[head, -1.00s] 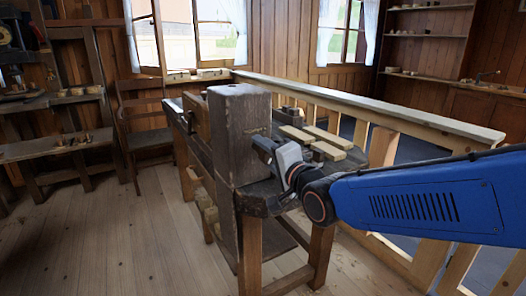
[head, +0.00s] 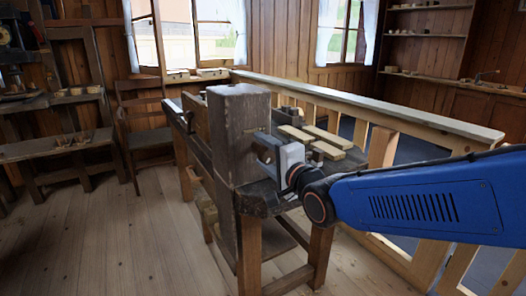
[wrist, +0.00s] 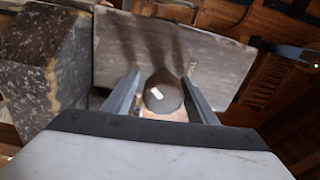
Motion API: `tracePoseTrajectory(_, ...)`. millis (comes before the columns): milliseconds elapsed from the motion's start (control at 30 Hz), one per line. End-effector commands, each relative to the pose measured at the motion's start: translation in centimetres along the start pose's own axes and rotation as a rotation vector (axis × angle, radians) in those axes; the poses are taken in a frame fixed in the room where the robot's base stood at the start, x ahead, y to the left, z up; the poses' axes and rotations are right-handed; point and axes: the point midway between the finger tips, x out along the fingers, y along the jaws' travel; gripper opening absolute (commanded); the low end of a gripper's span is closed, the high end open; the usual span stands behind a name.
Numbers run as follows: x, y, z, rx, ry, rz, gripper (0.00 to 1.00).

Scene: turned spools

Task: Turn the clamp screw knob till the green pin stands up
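The clamp screw knob is a round dark knob (wrist: 160,100) in the middle of the wrist view, with a short pale, slanting mark on its face. I see no green pin; I cannot tell whether the pale mark is it. My gripper (wrist: 161,82) has one finger on each side of the knob, with a narrow gap showing at both sides. It looks open around the knob, not pressed on it. In the head view my gripper (head: 264,150) is at the right side of the thick wooden post (head: 235,170) of the lathe; the knob is hidden there.
The lathe bench (head: 250,205) stands on wooden legs, with several pale wood strips (head: 325,140) on it behind my gripper. A wooden railing (head: 400,115) runs along the right, close to my arm. A chair (head: 150,135) stands back left. The floor at left is clear.

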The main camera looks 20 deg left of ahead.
Motion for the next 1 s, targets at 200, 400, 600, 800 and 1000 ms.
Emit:
tracePoseTrajectory(200,0.0,-0.2,0.0,-0.001,-0.001,-0.003,0.55)
tracePoseTrajectory(400,-0.4,-0.3,0.0,-0.001,-0.001,-0.005,0.55)
tracePoseTrajectory(600,-2.9,-0.3,0.0,-0.001,-0.001,-0.006,0.55)
tracePoseTrajectory(800,-6.1,-0.2,0.0,-0.001,0.0,-0.005,0.55)
tracePoseTrajectory(1000,-9.2,-0.2,0.0,-0.001,0.0,-0.006,0.55)
